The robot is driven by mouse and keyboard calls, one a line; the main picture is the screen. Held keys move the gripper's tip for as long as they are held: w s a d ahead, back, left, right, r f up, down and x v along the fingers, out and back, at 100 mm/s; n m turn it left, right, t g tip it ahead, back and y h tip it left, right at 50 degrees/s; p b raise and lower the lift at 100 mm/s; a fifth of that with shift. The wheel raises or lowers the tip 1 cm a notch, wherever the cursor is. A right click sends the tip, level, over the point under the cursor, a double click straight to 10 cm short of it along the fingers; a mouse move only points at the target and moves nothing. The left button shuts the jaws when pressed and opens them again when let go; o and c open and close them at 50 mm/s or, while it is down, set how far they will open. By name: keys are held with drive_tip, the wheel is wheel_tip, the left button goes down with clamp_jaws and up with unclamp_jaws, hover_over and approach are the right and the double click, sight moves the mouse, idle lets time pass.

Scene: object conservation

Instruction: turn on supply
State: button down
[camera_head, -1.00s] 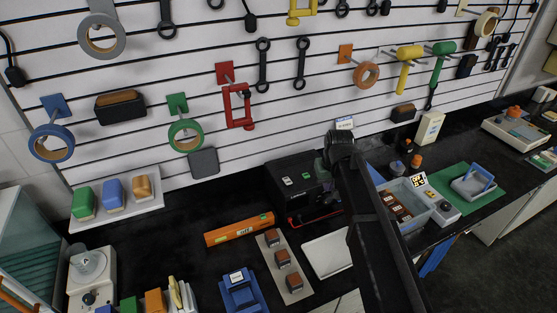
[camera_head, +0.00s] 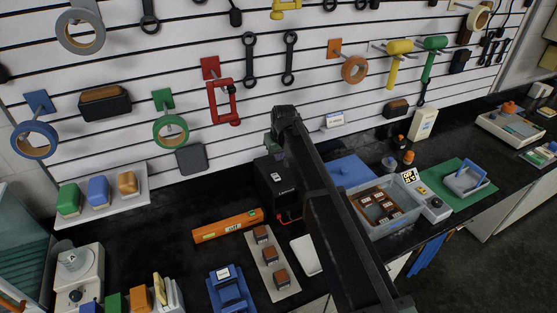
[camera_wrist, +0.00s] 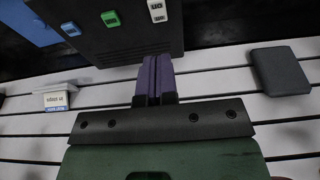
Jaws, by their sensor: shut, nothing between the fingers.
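The supply appears to be the black box (camera_head: 268,190) at the back of the bench in the head view, partly covered by my arm. In the wrist view the black box (camera_wrist: 115,45) fills the upper left, with a green switch or button (camera_wrist: 110,19) and a white one (camera_wrist: 157,11) on it. My gripper (camera_wrist: 154,62) is shut and empty. In the wrist view its purple fingers reach up in front of the box's near edge; I cannot tell whether they touch it. In the head view the fingers are hidden.
A white label (camera_head: 335,119) is on the slatted wall. A blue panel (camera_head: 350,170) lies right of my arm. An orange bar (camera_head: 226,227) lies left of the box, and a strip with several brown blocks (camera_head: 288,288) lies in front. A grey tray (camera_head: 405,215) stands right.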

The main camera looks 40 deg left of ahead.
sight(277, 178)
drive_tip(key=b+x, duration=0.2)
drive_tip(key=x, duration=0.1)
drive_tip(key=b+x, duration=0.3)
drive_tip(key=d+b+x, duration=0.1)
drive_tip(key=b+x, duration=0.2)
drive_tip(key=x, duration=0.1)
drive_tip(key=shift+s+f, duration=0.15)
drive_tip(key=shift+s, duration=0.1)
drive_tip(key=shift+f+b, duration=0.45)
drive_tip(key=shift+b, duration=0.25)
drive_tip(key=shift+r, duration=0.15)
